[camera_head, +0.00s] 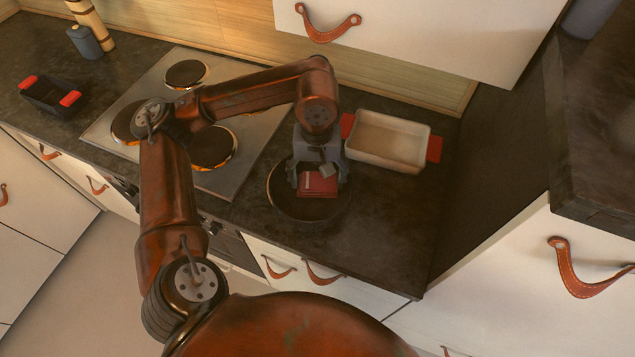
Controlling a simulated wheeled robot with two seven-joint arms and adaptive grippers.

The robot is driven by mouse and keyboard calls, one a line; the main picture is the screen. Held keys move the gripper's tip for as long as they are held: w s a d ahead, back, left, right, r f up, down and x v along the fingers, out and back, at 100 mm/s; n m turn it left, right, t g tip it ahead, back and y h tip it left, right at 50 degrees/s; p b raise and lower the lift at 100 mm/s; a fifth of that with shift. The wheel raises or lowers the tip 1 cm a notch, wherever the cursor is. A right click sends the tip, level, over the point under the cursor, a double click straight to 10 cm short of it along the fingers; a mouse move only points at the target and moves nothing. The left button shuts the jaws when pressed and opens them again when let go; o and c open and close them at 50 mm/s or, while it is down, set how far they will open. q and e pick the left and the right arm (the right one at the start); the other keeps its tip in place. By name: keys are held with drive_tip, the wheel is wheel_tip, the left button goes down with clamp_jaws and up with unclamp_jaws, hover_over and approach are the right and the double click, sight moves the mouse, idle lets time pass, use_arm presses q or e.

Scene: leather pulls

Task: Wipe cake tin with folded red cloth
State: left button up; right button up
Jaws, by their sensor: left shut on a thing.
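The round dark cake tin (290,209) sits on the dark counter, right of the stove. My left gripper (318,178) reaches down over it from above and is shut on the folded red cloth (317,185). The cloth is a small red block inside the tin's outline; whether it touches the tin's floor I cannot tell. The gripper and arm hide the tin's far side. My right gripper is not in view.
A cream baking dish (388,142) with red handles stands right of the tin. The stove (243,150) is to the left, and a black dish (53,97) with red handles lies beyond it. Counter (395,230) in front of the baking dish is clear. A wall cabinet (430,35) hangs above.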

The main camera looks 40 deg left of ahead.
sight(307, 192)
use_arm(q)
drive_tip(key=shift+w+a+f, duration=0.15)
drive_tip(key=shift+w+a, duration=0.2)
drive_tip(key=shift+a, duration=0.05)
drive_tip(key=shift+s+a+b, duration=0.1)
drive_tip(key=shift+a+b, duration=0.3)
drive_tip(key=shift+a, duration=0.6)
drive_tip(key=shift+s+a, duration=0.55)
drive_tip(key=shift+s, duration=0.3)
drive_tip(key=shift+s+d, duration=0.15)
drive_tip(key=shift+s, duration=0.85)
drive_tip(key=shift+s+d, duration=0.45)
drive_tip(key=shift+d, duration=0.3)
drive_tip(key=shift+w+d, duration=0.1)
drive_tip(key=shift+d, duration=0.85)
drive_tip(key=shift+w+d, duration=0.65)
drive_tip(key=shift+w, duration=0.15)
drive_tip(key=shift+w+a+b, duration=0.2)
drive_tip(key=shift+w+b, duration=0.2)
drive_tip(key=shift+w, duration=0.6)
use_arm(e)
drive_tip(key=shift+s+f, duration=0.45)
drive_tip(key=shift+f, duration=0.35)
